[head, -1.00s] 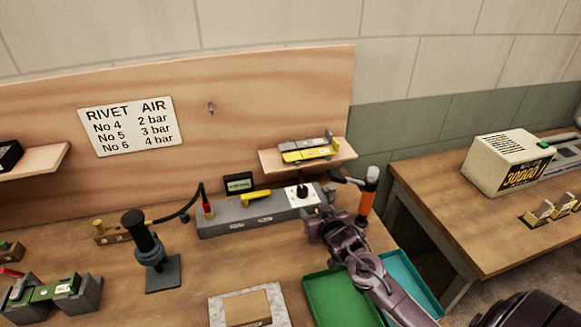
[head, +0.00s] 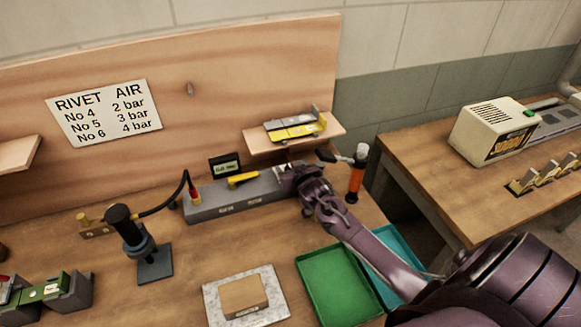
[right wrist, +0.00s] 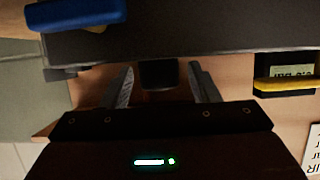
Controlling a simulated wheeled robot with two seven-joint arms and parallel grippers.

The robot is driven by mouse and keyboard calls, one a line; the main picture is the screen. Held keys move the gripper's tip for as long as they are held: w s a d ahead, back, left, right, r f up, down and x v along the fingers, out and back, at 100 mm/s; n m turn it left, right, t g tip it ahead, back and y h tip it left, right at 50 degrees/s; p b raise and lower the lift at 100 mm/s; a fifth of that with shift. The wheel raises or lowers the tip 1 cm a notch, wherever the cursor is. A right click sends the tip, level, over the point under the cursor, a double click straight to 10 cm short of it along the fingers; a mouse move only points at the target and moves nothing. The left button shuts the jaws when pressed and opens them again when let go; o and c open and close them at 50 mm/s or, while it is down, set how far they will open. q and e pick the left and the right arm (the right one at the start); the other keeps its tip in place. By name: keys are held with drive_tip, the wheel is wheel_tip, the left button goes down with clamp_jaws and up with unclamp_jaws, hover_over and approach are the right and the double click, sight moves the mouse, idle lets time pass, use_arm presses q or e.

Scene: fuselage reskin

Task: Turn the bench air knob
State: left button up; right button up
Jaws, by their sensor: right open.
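The grey bench air unit (head: 225,204) sits at the back of the workbench, with a yellow lever (head: 243,179) on top and a small display (head: 225,166) behind it. My right gripper (head: 284,174) is at the unit's right end and covers the knob in the head view. In the right wrist view the black knob (right wrist: 158,73) shows between the two fingers of my right gripper (right wrist: 160,82). The fingers are open, with a visible gap on each side of the knob. My left gripper is out of view.
A shelf (head: 330,135) with a yellow and grey part hangs just above my right gripper. An orange-handled tool (head: 356,178) stands to its right. A rivet pressure sign (head: 105,112) hangs on the backboard.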

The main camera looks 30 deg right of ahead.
drive_tip(key=shift+c, duration=1.4)
drive_tip(key=c, duration=0.7)
drive_tip(key=shift+w+m+h, duration=0.15)
drive_tip(key=shift+m+h, duration=0.55)
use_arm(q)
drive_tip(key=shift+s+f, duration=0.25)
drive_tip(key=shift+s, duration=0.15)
use_arm(e)
drive_tip(key=shift+m+g+h, duration=0.6)
drive_tip(key=shift+m+h, duration=0.3)
drive_tip(key=shift+h, duration=0.2)
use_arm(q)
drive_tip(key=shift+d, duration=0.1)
use_arm(e)
drive_tip(key=shift+d, duration=0.1)
drive_tip(key=o, duration=1)
